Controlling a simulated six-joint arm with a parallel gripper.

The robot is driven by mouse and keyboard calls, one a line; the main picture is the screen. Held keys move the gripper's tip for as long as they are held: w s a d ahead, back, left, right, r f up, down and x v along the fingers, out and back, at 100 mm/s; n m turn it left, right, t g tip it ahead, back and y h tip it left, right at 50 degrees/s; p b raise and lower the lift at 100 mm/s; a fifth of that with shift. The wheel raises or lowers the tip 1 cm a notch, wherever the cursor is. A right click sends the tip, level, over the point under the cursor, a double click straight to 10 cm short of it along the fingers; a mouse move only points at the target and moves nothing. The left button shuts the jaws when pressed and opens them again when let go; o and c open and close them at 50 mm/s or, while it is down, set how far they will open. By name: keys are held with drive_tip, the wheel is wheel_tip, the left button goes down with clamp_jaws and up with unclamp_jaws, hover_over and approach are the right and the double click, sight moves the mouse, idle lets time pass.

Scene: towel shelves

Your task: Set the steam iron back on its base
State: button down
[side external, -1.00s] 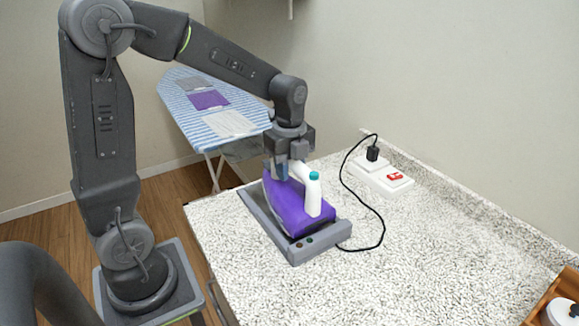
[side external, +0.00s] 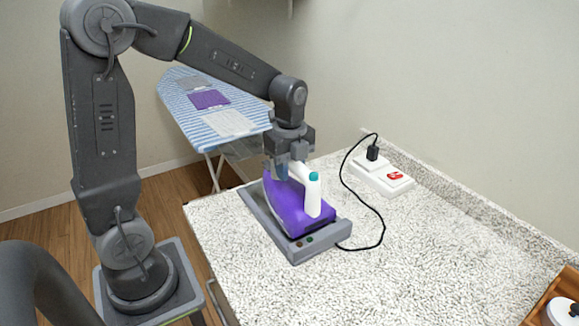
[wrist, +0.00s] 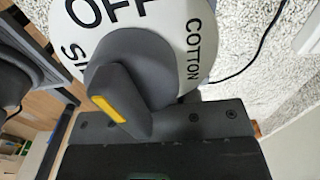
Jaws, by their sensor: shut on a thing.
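In the wrist view a white dial (wrist: 182,75) with OFF and COTTON lettering fills the upper left. Its dark grey knob (wrist: 140,75) has a yellow mark. The fingertips are hard to make out there.
A black cord (side external: 382,222) loops from the base to a white power strip (side external: 380,176) with a red switch. A wooden tray (side external: 540,312) stands at the right corner. The speckled counter's front is clear. A striped ironing board (side external: 205,115) stands behind.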

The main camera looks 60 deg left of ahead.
drive_tip(key=shift+f, duration=0.5)
idle(0.9)
drive_tip(key=shift+c, duration=1.4)
unclamp_jaws()
drive_tip(key=shift+f, duration=0.1)
drive_tip(key=shift+r, duration=4.05)
